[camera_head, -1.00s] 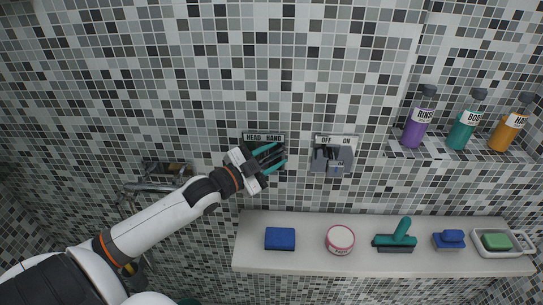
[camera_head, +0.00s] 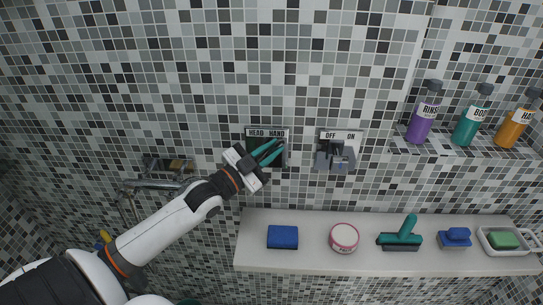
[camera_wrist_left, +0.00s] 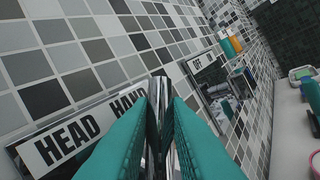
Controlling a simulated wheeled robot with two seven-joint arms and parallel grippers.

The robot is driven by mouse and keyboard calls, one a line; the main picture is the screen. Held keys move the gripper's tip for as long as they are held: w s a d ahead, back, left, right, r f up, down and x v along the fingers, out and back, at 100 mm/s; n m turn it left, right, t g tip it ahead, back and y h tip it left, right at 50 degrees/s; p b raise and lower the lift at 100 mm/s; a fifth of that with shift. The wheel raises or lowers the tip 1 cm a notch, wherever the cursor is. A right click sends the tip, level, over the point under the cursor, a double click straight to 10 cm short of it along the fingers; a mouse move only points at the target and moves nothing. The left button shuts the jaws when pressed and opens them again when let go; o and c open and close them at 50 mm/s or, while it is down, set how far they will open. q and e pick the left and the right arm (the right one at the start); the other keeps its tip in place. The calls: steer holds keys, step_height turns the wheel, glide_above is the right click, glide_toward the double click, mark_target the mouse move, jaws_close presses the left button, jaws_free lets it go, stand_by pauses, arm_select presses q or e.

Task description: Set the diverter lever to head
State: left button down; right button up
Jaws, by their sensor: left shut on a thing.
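The diverter plate (camera_head: 267,132), labelled HEAD on the left and HAND on the right, is fixed to the tiled wall. Its label also shows at the lower left of the left wrist view (camera_wrist_left: 68,140). The diverter lever (camera_wrist_left: 158,110) is a shiny metal bar between the teal fingers in the left wrist view, on the HAND side of the label. My left gripper (camera_head: 272,153) is shut on the lever, in front of the plate's lower part. The fingers hide most of the lever in the head view. My right gripper is not in view.
An OFF/ON valve plate (camera_head: 336,150) sits on the wall just right of the diverter. Below is a white ledge (camera_head: 310,261) with a blue sponge (camera_head: 283,237), a pink tub (camera_head: 343,238) and a teal squeegee (camera_head: 400,236). Bottles stand on a tiled shelf (camera_head: 455,152) at right.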

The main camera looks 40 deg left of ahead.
arm_select(q)
steer(key=shift+s+a+f+n+t+y+b, duration=0.55)
steer(key=shift+n+y+b, duration=1.05)
steer(key=shift+n+y, duration=2.1)
steer(key=shift+s+a+f+n+t+y+b, duration=0.1)
steer(key=shift+s+a+n+t+y+b, duration=0.45)
steer(key=shift+n+y+b, duration=2.9)
steer(key=shift+s+a+f+n+t+y+p, duration=0.25)
steer(key=shift+a+n+t+y, duration=0.7)
steer(key=shift+n+y, duration=2.95)
steer(key=n+h, duration=0.2)
steer(key=n, duration=0.1)
steer(key=shift+n+g, duration=0.25)
steer(key=shift+n, duration=0.1)
steer(key=c, duration=1.4)
jaws_free()
steer(key=shift+o, duration=0.2)
